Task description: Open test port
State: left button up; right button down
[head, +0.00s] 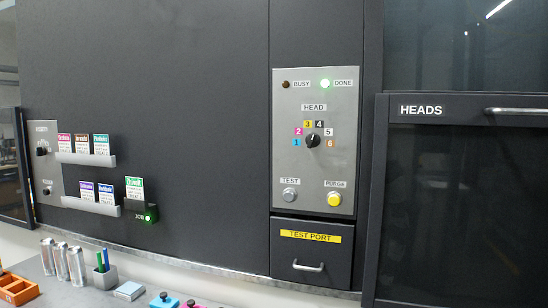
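The test port (312,262) is a dark drawer-like panel below the control panel, with a yellow "TEST PORT" label (310,236) and a silver bar handle (308,267). Its front looks flush with the machine, so it appears closed. Neither of my grippers shows in the head view.
The HEADS door (440,170) stands to the right. A bench (120,299) at lower left holds cans, a pen holder and an orange tray.

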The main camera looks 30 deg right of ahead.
aim_at(312, 252)
jog(key=z, duration=1.25)
